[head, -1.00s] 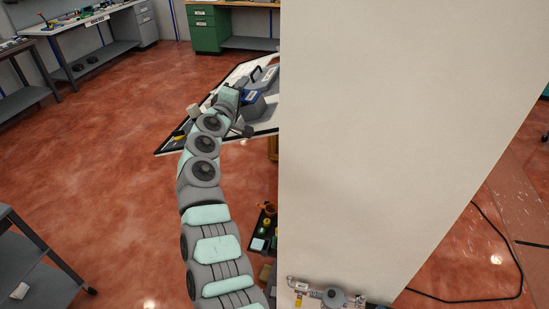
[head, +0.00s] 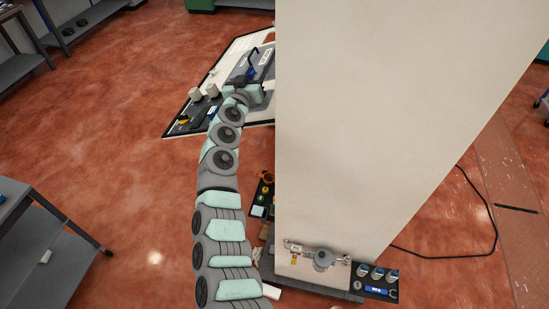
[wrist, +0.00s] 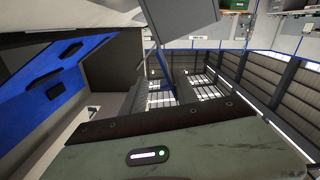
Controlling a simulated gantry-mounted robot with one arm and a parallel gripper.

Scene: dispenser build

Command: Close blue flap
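In the head view a grey dispenser (head: 265,63) with a black handle stands on the white board, partly hidden by the large pale panel. A small blue part (head: 251,73), possibly the flap, shows just beyond the end of my arm. In the wrist view a large blue panel (wrist: 48,95) with dark slots stands close on the left; I cannot tell for sure whether it is the flap. My gripper (wrist: 166,92) shows two dark fingers with a gap between them and nothing clearly held. In the head view its fingers are hidden behind my wrist.
The pale panel (head: 390,110) blocks the right of the head view. White cylinders (head: 203,92) and a yellow item (head: 184,119) stand on the board (head: 235,52) left of the dispenser. A grey plate (wrist: 180,15) hangs at the top of the wrist view. Open floor lies left.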

